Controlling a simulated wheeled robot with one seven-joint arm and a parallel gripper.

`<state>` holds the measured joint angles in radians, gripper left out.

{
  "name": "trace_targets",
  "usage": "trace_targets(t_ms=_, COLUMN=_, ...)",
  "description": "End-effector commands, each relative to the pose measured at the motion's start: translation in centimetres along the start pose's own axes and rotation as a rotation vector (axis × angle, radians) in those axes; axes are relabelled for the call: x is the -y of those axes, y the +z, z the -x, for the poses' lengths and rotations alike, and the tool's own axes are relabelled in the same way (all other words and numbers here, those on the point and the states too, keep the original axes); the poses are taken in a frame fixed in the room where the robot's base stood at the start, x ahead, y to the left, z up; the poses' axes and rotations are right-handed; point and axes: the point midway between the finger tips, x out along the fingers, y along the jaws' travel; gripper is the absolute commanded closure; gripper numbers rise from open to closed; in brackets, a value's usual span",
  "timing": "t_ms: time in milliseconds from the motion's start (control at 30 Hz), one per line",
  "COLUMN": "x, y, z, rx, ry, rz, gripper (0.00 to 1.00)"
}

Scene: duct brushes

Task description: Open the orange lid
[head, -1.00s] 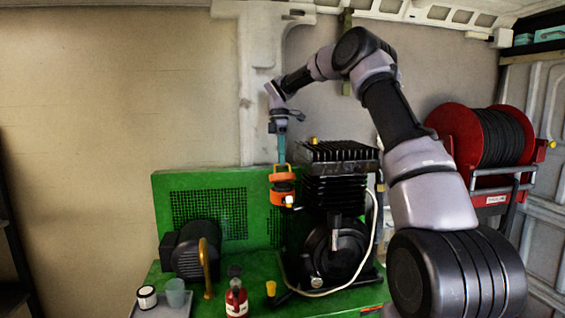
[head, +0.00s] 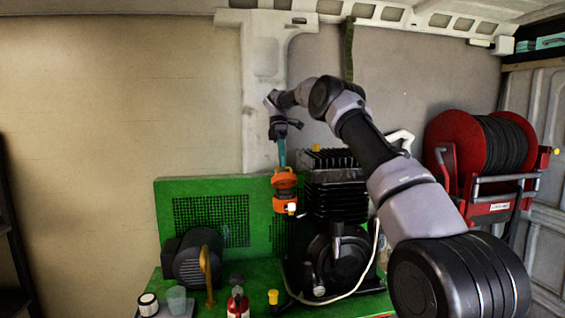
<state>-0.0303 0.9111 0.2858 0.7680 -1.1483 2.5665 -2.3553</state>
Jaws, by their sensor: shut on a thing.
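The orange lid (head: 285,181) is the upper orange part of a small orange and black unit in front of the green panel, left of the black finned compressor. The lower orange part (head: 280,206) of that unit has a small white piece on its right side. My gripper (head: 283,165) points straight down from above, with its teal fingers meeting the top of the lid. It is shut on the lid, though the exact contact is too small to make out. A dark band shows between the upper and lower orange parts.
The black finned compressor (head: 336,200) stands close to the right of the unit. A black motor (head: 203,258), a brass pipe (head: 206,270) and a red bottle (head: 238,303) are lower left. A red hose reel (head: 458,135) is at right. The wall side at left is clear.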

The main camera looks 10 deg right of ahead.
Motion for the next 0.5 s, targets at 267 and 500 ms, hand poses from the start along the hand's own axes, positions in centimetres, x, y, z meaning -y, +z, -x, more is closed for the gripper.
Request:
trace_targets(t_ms=267, x=-0.04, y=0.08, z=-0.03, rx=0.002, ry=0.0, rz=0.0, gripper=1.0)
trace_targets(t_ms=500, x=-0.02, y=0.05, z=-0.02, rx=0.001, ry=0.0, rz=0.0, gripper=0.58)
